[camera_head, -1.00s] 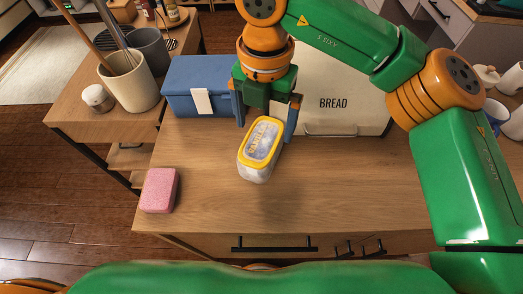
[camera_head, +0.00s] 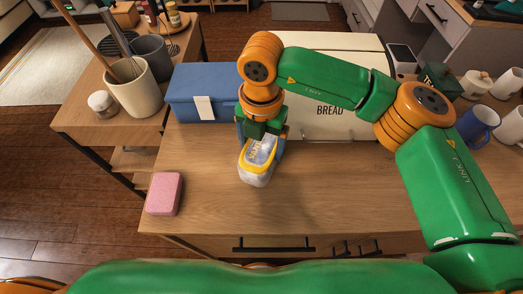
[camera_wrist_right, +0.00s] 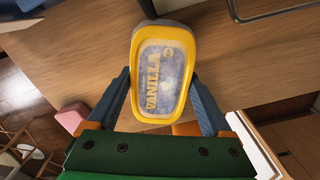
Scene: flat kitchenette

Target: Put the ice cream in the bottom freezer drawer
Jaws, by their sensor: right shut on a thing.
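The ice cream is a clear tub with a yellow-rimmed lid (camera_head: 257,172), on or just above the wooden counter near its middle. In the right wrist view the tub (camera_wrist_right: 160,72) shows its lid, marked VANILLA. My right gripper (camera_head: 260,147) comes down over the tub from behind, with one blue finger on each side. It is shut on the tub, also in the right wrist view (camera_wrist_right: 160,103). My left gripper is out of view. I cannot make out a freezer drawer.
A pink sponge (camera_head: 163,194) lies at the counter's front left. A blue box (camera_head: 185,108) and a cream BREAD box (camera_head: 355,122) stand behind. Mugs (camera_head: 477,122) are at the right. Black handles (camera_head: 275,248) are on the counter front. The counter's front middle is clear.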

